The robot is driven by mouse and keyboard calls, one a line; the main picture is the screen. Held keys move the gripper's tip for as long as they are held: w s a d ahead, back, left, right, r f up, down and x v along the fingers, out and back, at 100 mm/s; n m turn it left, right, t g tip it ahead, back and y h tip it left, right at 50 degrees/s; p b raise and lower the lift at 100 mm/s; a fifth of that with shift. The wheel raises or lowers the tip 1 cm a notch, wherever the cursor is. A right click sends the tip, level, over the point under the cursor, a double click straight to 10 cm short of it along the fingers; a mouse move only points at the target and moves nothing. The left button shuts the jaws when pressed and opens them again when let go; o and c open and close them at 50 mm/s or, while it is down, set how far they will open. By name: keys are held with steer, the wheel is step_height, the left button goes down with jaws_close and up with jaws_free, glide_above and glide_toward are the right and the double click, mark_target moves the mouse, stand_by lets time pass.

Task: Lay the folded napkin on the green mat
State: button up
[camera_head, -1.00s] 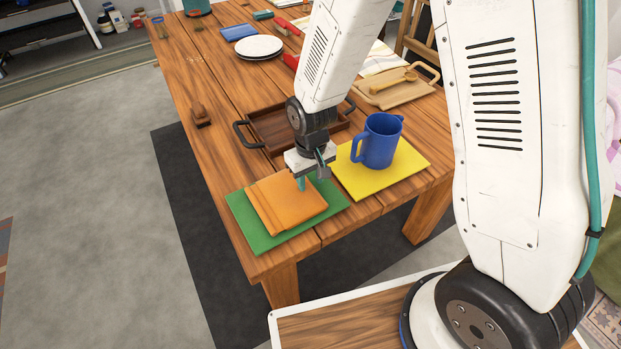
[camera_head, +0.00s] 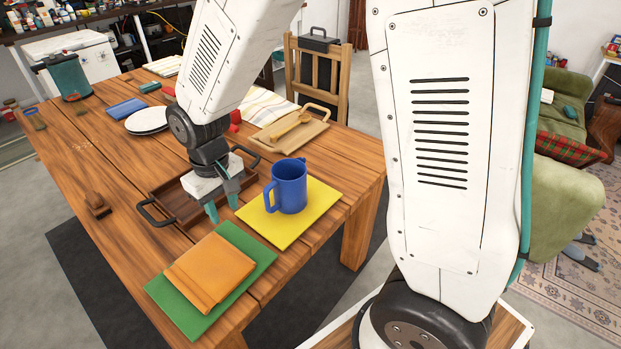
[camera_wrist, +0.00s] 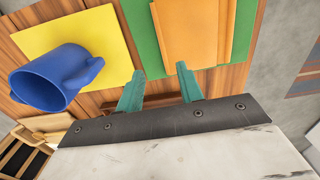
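The folded orange napkin (camera_head: 210,268) lies flat on the green mat (camera_head: 254,246) at the table's near edge. Green shows around it on several sides. In the wrist view the napkin (camera_wrist: 196,30) and the green mat (camera_wrist: 141,36) are at the top. My gripper (camera_head: 225,212) is just behind the mat, above the table, with its two teal fingers apart. In the wrist view the fingers (camera_wrist: 158,82) are spread with nothing between them.
A yellow mat (camera_head: 322,203) with a blue mug (camera_head: 290,186) on it lies to the right of the green mat. A brown tray (camera_head: 176,207) with dark handles is behind my gripper. A small wooden block (camera_head: 96,203) stands on the left.

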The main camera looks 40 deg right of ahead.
steer(key=s+d+r+m, duration=0.2)
steer(key=s+d+r, duration=0.75)
steer(key=r, duration=0.35)
steer(key=s+d+r, duration=0.2)
steer(key=s, duration=0.4)
steer(key=s+d+r+m+t, duration=0.1)
steer(key=s+d+r, duration=0.1)
steer(key=s, duration=0.4)
steer(key=shift+r+m, duration=0.15)
steer(key=shift+m, duration=0.15)
steer(key=shift+s+d, duration=0.1)
steer(key=shift+d, duration=0.05)
